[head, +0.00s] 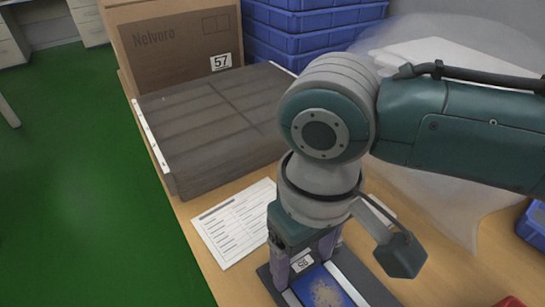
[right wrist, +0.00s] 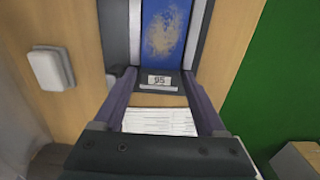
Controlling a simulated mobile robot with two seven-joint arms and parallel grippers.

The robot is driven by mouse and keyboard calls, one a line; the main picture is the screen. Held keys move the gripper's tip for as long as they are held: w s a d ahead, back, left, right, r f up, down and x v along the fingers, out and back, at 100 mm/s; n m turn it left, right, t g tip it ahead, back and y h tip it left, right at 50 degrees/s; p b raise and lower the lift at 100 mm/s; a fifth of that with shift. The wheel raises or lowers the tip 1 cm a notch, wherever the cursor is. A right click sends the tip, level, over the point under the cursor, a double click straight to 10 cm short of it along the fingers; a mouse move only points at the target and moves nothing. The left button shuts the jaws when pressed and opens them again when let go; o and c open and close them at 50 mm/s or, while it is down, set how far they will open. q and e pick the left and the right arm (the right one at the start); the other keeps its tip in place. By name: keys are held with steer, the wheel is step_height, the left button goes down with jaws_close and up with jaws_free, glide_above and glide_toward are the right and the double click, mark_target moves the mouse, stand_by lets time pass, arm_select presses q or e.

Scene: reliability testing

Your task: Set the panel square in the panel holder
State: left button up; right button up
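The blue panel (head: 325,293) has a sandy, worn-looking patch and pale strips along both sides. It lies in a dark frame that looks like the panel holder (head: 364,279). My right gripper (head: 305,262) points down over the labelled end. Its fingers (right wrist: 158,76) are spread, with the label visible between them and nothing seen gripped. My left gripper is not in view.
A printed sheet (head: 233,224) lies beside the holder. A stack of dark slabs (head: 205,125), a cardboard box (head: 175,50) and blue crates (head: 310,20) fill the back. Translucent wrap (head: 455,205) and a blue bin (head: 533,222) are at right. Green floor lies left.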

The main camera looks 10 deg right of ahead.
steer(key=shift+r, duration=0.1)
step_height(320, 180, up, 11)
steer(key=p, duration=0.4)
steer(key=s+a+t+y, duration=0.2)
steer(key=s+a+y, duration=0.15)
steer(key=s, duration=0.25)
steer(key=s+d+f+m+h, duration=0.1)
steer(key=s+d, duration=0.2)
steer(key=d, duration=0.3)
steer(key=s+d+m+t+h, duration=0.1)
steer(key=s+d+h, duration=0.1)
steer(key=d, duration=0.5)
steer(key=shift+s+f+t, duration=0.3)
steer(key=shift+s+f, duration=0.05)
steer(key=shift+s, duration=0.25)
steer(key=shift+a, duration=0.1)
steer(key=shift+c, duration=0.3)
